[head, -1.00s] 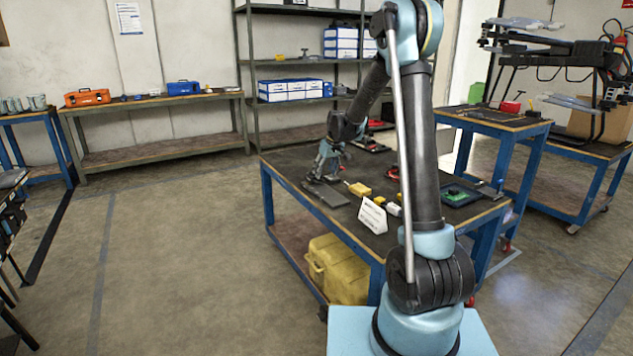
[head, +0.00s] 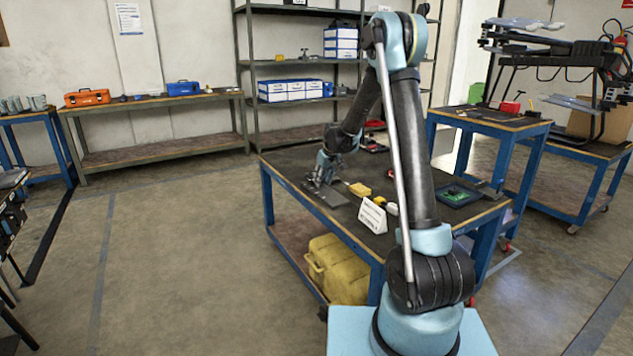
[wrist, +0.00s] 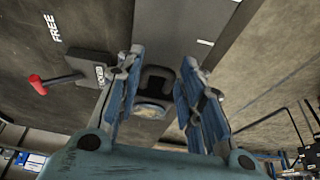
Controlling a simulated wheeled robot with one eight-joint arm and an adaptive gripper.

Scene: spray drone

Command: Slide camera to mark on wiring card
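A dark camera-like block (wrist: 155,82) with a round pale face sits on a grey strip (wrist: 176,22) in the wrist view. My gripper (wrist: 162,60) has its two blue fingers parted, one on each side of the block. A gap shows on the right side; contact on the left is unclear. In the head view my gripper (head: 318,182) is low over the dark plate (head: 327,195) at the table's left end, and hides the block there. A white tent card (head: 373,216) stands at the table's front edge; its print is too small to read.
A red-knobbed lever (wrist: 38,84) lies beside the "FREE" and "LOCKED" labels in the wrist view. On the table are a yellow block (head: 360,189) and a green board (head: 455,195).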

